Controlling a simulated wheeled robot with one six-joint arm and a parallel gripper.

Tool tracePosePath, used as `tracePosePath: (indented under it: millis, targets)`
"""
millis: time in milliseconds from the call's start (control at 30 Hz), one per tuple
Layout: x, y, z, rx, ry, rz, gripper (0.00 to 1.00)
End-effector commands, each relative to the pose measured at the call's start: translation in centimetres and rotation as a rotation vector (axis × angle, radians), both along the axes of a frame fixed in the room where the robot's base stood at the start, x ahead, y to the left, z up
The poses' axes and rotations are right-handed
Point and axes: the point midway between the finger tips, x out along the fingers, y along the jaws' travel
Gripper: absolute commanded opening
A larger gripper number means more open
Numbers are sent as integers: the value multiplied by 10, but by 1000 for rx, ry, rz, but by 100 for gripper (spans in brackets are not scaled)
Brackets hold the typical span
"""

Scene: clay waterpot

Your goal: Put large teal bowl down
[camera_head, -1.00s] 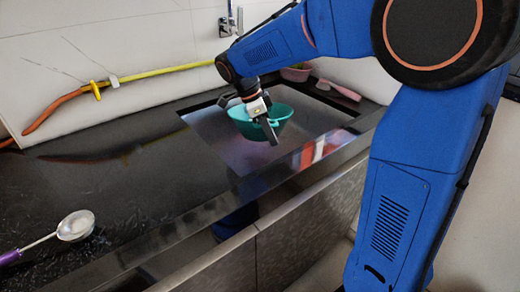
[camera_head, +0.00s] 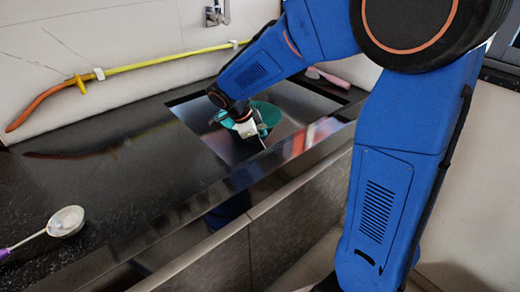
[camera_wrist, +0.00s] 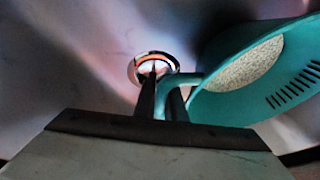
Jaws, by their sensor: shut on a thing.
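The large teal bowl (camera_head: 268,113) is at the sink, partly hidden behind my gripper and arm in the head view. In the wrist view the bowl (camera_wrist: 225,105) is at the right, tilted in the picture, with a pale speckled inside and a row of slots in its wall. My gripper (camera_head: 256,132) is shut on the bowl's looped handle; its fingers (camera_wrist: 162,100) show in the wrist view. The sink (camera_head: 205,125) lies around and below the bowl. I cannot tell whether the bowl touches the sink floor.
The round drain (camera_wrist: 152,68) shows beyond my fingers. A ladle (camera_head: 65,222) lies on the dark counter (camera_head: 100,170) at front left. A yellow and orange hose (camera_head: 140,68) runs along the wall. A pink-handled thing (camera_head: 328,77) lies behind the sink. The middle counter is clear.

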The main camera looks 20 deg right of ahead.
Motion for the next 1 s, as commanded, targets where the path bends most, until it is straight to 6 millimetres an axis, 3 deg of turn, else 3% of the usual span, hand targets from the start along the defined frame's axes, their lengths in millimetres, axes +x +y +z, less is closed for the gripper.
tracePosePath:
  millis: [133,367,400,467,767,1000]
  targets:
    - [0,0,-19,-2,2,0,0]
    - [0,0,-22,0,-1,0,0]
    - [0,0,-22,0,0,0,20]
    - [0,0,-22,0,0,0,29]
    - [0,1,-20,0,-1,0,29]
    - [-2,12,4,1,-4,1,29]
